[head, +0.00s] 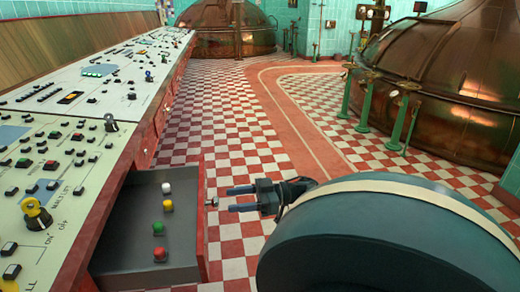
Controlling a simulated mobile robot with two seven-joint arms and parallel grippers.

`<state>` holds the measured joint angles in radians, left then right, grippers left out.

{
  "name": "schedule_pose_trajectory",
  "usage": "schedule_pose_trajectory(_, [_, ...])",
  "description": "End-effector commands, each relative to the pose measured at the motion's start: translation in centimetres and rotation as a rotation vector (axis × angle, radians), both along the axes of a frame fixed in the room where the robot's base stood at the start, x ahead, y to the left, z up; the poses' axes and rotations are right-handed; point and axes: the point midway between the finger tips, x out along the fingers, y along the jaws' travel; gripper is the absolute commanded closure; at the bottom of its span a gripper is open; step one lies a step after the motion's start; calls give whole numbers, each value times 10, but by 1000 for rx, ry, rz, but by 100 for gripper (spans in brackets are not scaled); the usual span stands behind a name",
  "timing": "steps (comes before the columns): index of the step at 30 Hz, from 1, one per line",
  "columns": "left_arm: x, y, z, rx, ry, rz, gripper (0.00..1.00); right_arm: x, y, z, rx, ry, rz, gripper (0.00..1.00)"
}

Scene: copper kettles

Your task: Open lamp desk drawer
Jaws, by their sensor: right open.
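The lamp desk (95,110) runs along the left, its sloped top full of knobs and buttons. Its drawer (135,215) is pulled out toward the right and shows a grey inside. In it lie small lamp caps: a white one (166,187), a yellow one (167,206), a green one (158,227) and a red one (160,254). A small knob (211,202) sits on the drawer's front. My right gripper (229,199) is open and empty just right of the knob, its fingers pointing at it with a small gap. My left gripper is out of view.
The red and white checkered floor (230,130) is clear beyond the drawer. A large copper kettle (450,75) stands at the right behind green posts (397,122). Another copper kettle (228,30) is at the back.

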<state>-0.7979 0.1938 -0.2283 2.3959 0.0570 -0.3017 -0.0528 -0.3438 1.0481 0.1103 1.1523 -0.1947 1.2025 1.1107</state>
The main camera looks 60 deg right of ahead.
Motion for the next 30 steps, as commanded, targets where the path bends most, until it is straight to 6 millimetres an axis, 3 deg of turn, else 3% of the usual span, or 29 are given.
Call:
schedule_pose_trajectory(6, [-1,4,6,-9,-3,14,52,-38,-33,0,-3,3,-2,48])
schedule_pose_trajectory(12, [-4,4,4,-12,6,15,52,-59,-51,0,-1,0,-1,48])
schedule_pose_trajectory(30, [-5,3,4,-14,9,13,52,-65,-56,1,-2,-1,1,48])
